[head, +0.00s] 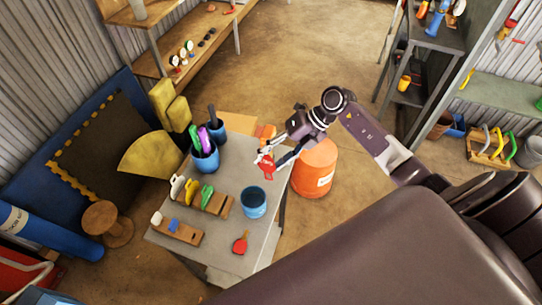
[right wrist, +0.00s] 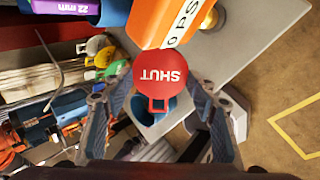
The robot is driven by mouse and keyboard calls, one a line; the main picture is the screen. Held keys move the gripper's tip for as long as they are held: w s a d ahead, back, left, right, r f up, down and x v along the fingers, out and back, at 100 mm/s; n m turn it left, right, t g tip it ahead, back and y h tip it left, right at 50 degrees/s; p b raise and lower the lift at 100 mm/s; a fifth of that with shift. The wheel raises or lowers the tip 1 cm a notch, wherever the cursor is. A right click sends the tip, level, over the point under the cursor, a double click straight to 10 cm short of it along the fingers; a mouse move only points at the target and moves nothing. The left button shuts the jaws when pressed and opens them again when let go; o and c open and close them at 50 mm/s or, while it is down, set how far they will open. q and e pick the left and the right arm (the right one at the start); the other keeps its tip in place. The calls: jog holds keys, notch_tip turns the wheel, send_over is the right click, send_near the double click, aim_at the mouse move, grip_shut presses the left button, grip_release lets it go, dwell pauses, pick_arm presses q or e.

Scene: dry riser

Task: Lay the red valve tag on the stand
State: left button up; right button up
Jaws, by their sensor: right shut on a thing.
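The red valve tag (right wrist: 160,72), a round disc lettered SHUT with a square loop, is between the fingers of my right gripper (right wrist: 160,112). It also shows in the head view (head: 267,168), held above the right edge of the grey-topped stand (head: 228,172). My right gripper (head: 277,158) is shut on the tag, reaching in from the right. Which part of the tag the fingers touch is hard to see. I take the grey table to be the stand. My left gripper is not in view.
On the grey top are a blue cup (head: 253,203), a blue pot of tools (head: 206,160), wooden racks (head: 178,230) and a red paddle-shaped thing (head: 240,243). An orange bucket (head: 315,168) stands beside it. Some grey surface around the cup is bare.

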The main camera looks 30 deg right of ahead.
jog(key=shift+f+b, duration=2.25)
jog(key=shift+f, duration=0.85)
jog(key=shift+s, duration=0.1)
jog(key=o, duration=0.9)
jog(key=shift+d+r, duration=0.1)
jog(key=shift+p+v, duration=1.9)
jog(key=shift+v, duration=1.5)
